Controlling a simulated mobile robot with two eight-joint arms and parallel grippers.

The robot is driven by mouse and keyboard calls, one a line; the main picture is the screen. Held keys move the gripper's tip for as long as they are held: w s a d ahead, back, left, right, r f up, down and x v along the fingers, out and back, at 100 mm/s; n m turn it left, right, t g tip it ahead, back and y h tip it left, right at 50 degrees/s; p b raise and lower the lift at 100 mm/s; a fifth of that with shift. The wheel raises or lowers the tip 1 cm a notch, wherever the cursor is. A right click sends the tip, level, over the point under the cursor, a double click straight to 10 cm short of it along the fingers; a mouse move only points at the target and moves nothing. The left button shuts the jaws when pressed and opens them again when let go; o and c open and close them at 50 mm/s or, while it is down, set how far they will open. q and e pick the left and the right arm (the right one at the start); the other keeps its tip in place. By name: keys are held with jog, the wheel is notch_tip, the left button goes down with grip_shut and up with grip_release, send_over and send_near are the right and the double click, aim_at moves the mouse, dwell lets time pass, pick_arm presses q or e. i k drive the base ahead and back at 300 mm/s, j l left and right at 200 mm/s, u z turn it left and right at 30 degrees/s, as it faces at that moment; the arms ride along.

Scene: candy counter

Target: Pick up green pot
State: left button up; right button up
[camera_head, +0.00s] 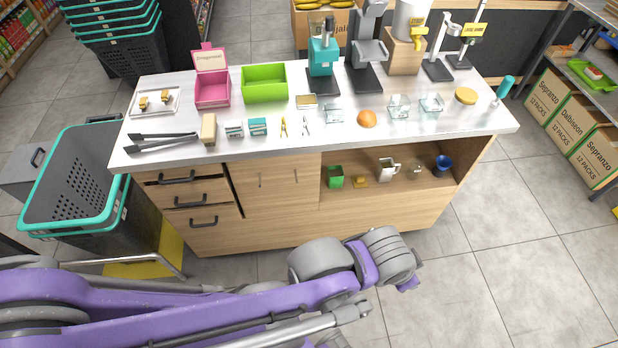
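A small green pot (335,177) stands in the open shelf of the wooden counter cabinet, at the left end of that shelf, below the white worktop. My purple and grey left arm reaches in from the left across the front of the cabinet, lower and nearer than the pot and apart from it. No gripper fingers show at its far end. My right gripper is not in view.
The white worktop (290,150) above is crowded. Floor at right is clear; a dark basket (75,190) stands left.

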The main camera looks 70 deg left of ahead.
aim_at(335, 175)
jog(key=k+u, duration=0.1)
jog(key=u, duration=2)
